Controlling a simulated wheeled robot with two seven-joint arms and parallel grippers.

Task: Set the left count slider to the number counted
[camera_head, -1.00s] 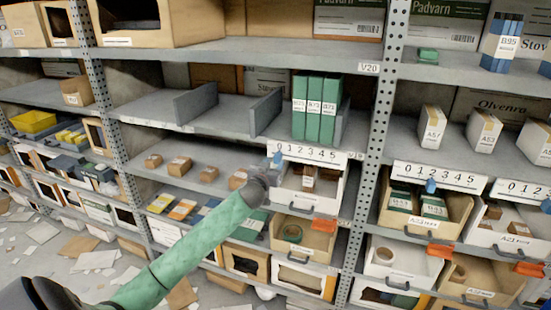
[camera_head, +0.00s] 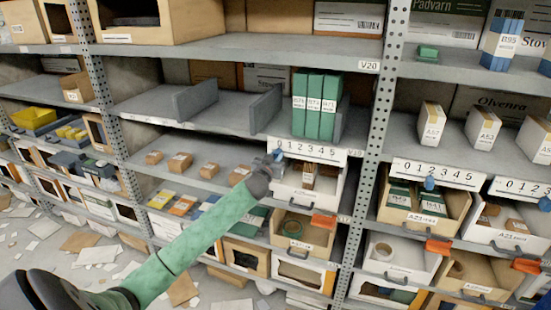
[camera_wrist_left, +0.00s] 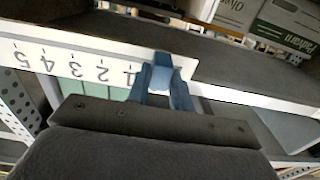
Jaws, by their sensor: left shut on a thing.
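The left count slider is a white strip (camera_head: 317,151) numbered 0 to 5 on the shelf edge above a white bin. Its blue knob (camera_head: 277,154) is at the left end, by the 0. My left gripper (camera_head: 272,161) is at that knob, arm reaching in from the lower left. In the left wrist view the scale (camera_wrist_left: 75,68) appears upside down, and my blue fingers (camera_wrist_left: 161,92) are shut on the knob (camera_wrist_left: 162,76), one on each side. The white bin (camera_head: 310,197) below holds small brown boxes (camera_head: 309,176), partly hidden. My right gripper is out of view.
Green binders (camera_head: 315,104) stand on the shelf above the left slider. An orange tag (camera_head: 324,222) sticks out below the white bin.

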